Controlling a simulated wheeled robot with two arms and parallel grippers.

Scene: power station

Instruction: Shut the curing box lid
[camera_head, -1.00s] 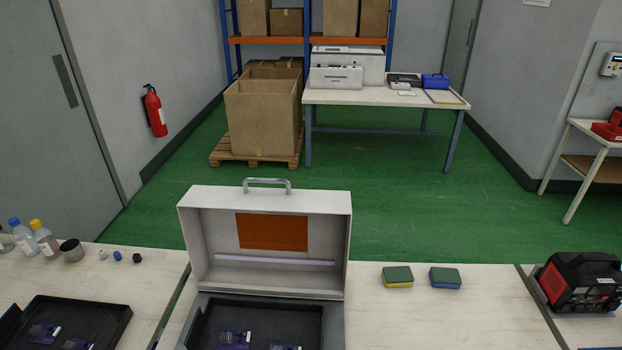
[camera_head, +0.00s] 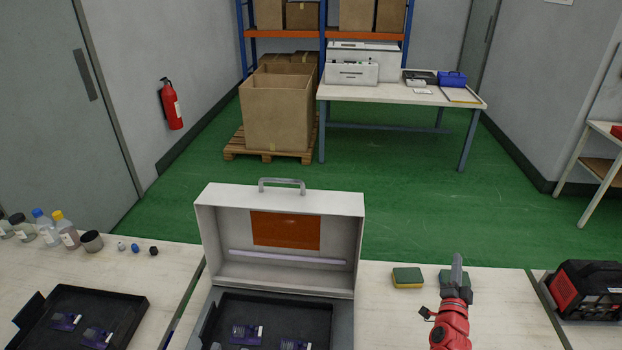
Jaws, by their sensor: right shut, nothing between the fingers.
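The curing box (camera_head: 208,318) stands on the bench at the centre bottom. Its white lid (camera_head: 282,203) is open and upright, hinged at the back, with a metal handle (camera_head: 282,182) on top. An orange panel (camera_head: 285,231) shows inside the lid. A black tray (camera_head: 275,308) with several purple pieces lies in the box. My right gripper (camera_head: 457,265) is right of the box, above the bench, shut and empty. It points away from me and partly hides a sponge. My left gripper is not in view.
Two sponges lie right of the box, a green and yellow one (camera_head: 408,277) and one behind my gripper. A black and red device (camera_head: 587,289) stands at far right. Bottles (camera_head: 50,230) and a black tray (camera_head: 76,312) are at left.

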